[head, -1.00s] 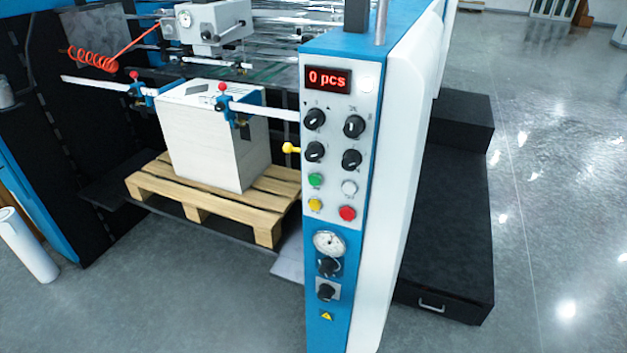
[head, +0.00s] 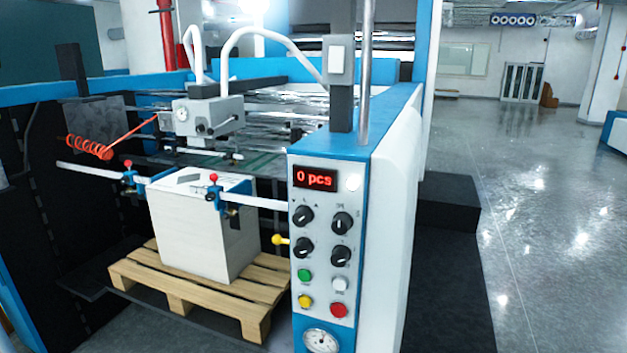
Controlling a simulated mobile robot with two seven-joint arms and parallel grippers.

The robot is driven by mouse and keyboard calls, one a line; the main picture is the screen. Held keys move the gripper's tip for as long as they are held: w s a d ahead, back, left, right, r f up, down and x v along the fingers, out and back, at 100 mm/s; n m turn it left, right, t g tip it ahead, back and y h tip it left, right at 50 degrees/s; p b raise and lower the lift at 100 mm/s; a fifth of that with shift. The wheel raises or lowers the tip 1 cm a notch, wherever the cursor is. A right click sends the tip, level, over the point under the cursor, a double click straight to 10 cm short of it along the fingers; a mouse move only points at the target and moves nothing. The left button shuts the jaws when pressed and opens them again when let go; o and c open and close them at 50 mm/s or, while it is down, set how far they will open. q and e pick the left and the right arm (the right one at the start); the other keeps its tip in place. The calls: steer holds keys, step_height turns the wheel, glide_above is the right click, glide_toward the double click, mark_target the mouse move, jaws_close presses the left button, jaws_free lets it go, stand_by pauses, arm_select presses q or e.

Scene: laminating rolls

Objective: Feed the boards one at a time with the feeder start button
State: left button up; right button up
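The stack of white boards (head: 197,228) stands on a wooden pallet (head: 228,296) inside the machine. The control panel (head: 320,235) is on the blue and white column right of the stack. Its red display (head: 315,178) reads "0 pcs". Below the knobs sit a green button (head: 304,275), a white button (head: 340,284), a yellow button (head: 305,301) and a red button (head: 339,310). The button labels are too small to read, so I cannot tell which one is the feeder start. Neither of my grippers is in view.
A grey feeder head (head: 208,116) hangs above the stack, with a coiled orange hose (head: 90,147) at its left. A yellow-knobbed lever (head: 280,240) sticks out left of the panel. A black step (head: 440,270) lies right of the column. Open floor (head: 545,240) extends to the right.

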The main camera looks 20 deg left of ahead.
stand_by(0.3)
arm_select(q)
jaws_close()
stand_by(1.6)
